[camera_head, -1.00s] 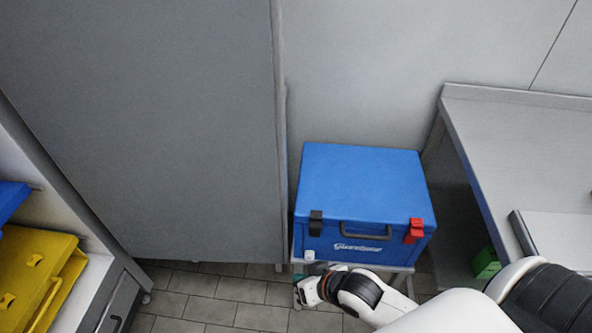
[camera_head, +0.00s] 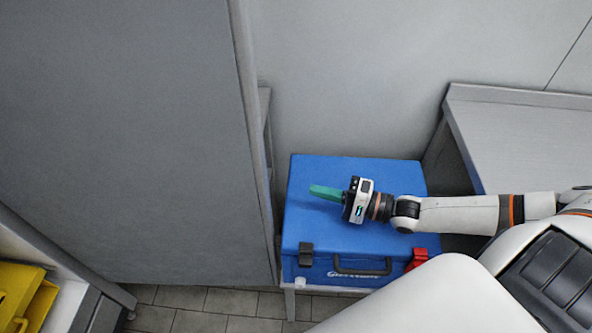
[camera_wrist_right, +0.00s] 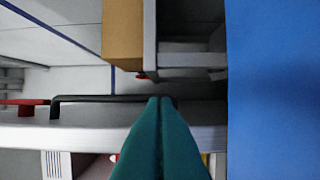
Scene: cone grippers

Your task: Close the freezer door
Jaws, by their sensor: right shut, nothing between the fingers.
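A large tall grey panel (camera_head: 130,140), which looks like the freezer door, fills the left of the head view. Its right edge (camera_head: 252,140) stands to the left of my right gripper, and I cannot tell how far open it is. My right gripper (camera_head: 312,191) has teal fingers. It is over the top of the blue box, pointing left at the panel edge, with a gap between. In the right wrist view the teal fingers (camera_wrist_right: 160,110) are together and empty. A dark bar (camera_wrist_right: 110,98) lies across a pale surface behind them. My left gripper is not in view.
A blue box (camera_head: 355,235) with a dark handle stands on a low stand under my right forearm. A grey metal table (camera_head: 520,130) is at the right. Yellow containers (camera_head: 20,295) sit at the lower left. Tiled floor shows at the bottom.

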